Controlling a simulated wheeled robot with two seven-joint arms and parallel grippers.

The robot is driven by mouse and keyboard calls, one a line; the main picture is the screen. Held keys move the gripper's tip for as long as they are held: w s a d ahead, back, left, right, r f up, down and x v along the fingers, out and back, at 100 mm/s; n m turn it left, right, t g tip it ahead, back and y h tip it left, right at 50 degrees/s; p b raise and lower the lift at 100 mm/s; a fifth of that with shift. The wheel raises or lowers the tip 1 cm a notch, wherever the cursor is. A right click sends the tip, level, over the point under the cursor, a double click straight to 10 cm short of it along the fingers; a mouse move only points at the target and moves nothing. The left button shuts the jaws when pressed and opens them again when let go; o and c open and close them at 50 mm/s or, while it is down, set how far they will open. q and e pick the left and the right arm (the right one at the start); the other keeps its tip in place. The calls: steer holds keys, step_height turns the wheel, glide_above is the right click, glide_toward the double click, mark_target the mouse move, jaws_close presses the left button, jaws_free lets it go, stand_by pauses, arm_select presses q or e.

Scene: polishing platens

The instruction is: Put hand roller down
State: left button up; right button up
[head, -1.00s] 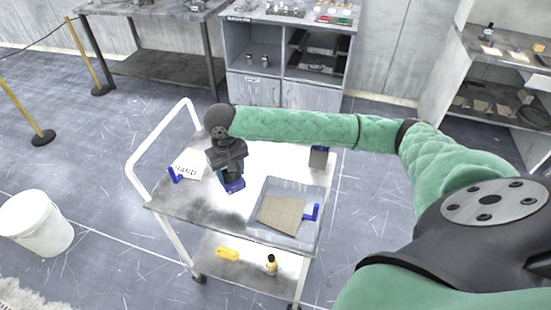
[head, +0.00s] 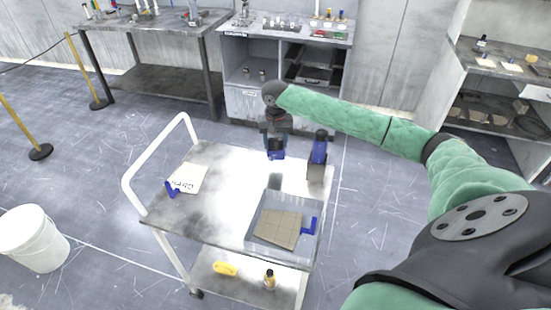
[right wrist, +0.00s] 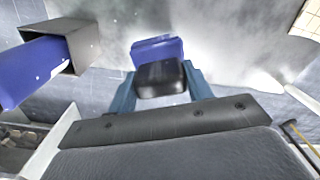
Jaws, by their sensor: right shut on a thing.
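My right gripper (head: 276,147) is shut on the hand roller (head: 277,156). It is held above the far part of the cart top. In the right wrist view the hand roller (right wrist: 158,50) shows as a blue part with a black part between the fingers of my right gripper (right wrist: 160,84). A shadow lies on the cart below it, so it looks clear of the surface. The rest of the roller is hidden by the gripper. My left gripper is not in view.
The cart (head: 205,220) has a white handle. A grey holder (head: 315,173) with a blue-handled tool (head: 319,149) stands just right of my gripper. A grey tray (head: 252,232) holds a tan tiled plate (head: 279,229). A paper card (head: 187,179) lies left, with bare cart top between.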

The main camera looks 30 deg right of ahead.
step_height(320, 180, down, 2)
steer(key=shift+f+p, duration=0.3)
steer(key=shift+p, duration=0.05)
steer(key=shift+f+p, duration=0.8)
steer(key=shift+f, duration=1.4)
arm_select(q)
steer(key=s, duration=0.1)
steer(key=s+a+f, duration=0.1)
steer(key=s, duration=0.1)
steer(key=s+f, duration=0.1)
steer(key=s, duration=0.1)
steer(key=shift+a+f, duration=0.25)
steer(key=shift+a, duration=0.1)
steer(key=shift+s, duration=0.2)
arm_select(e)
steer(key=shift+f, duration=0.15)
